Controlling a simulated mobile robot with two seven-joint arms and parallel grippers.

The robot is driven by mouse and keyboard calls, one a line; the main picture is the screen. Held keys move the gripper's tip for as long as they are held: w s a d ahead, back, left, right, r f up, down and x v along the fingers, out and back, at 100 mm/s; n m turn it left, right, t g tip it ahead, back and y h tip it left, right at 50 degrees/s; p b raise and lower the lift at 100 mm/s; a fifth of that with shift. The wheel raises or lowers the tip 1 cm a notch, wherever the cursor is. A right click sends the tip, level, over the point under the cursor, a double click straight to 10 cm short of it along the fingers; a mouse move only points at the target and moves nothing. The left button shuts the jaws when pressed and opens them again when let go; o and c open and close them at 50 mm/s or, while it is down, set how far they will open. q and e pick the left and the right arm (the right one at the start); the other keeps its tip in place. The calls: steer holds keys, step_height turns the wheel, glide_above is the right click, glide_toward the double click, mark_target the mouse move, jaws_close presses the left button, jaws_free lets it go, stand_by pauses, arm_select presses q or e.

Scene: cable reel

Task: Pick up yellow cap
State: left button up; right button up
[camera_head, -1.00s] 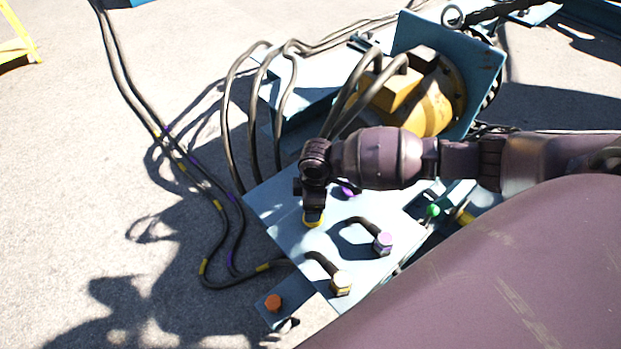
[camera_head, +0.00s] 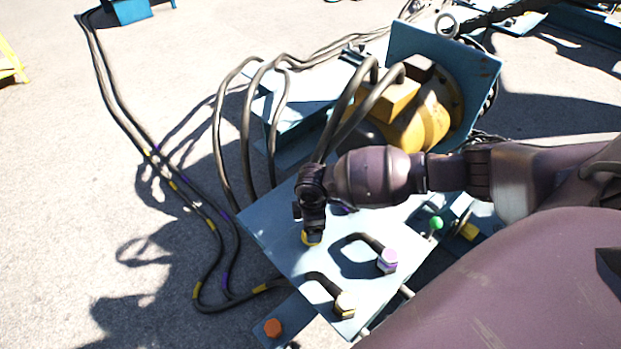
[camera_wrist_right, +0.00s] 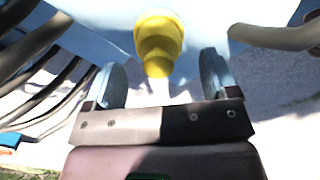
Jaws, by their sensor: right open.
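The yellow cap (camera_head: 310,239) sits at the blue plate (camera_head: 268,232), mostly below my right gripper in the head view. In the right wrist view the yellow cap (camera_wrist_right: 158,42) shows whole, with a wide round base and a narrower end toward me. My right gripper (camera_head: 312,228) is over the cap in the head view. In the wrist view the right gripper (camera_wrist_right: 160,80) is open, with one finger on each side of the cap's line. The cap's near end reaches about level with the fingertips; contact is not visible. My left gripper is out of view.
Black hoses (camera_head: 219,150) loop behind and to the left.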

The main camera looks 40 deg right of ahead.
step_height(320, 180, down, 4)
steer(key=shift+f+b, duration=0.1)
steer(key=shift+b, duration=0.45)
steer(key=shift+w+r, duration=0.15)
steer(key=shift+r, duration=0.05)
steer(key=c, duration=1.1)
steer(key=shift+o, duration=0.2)
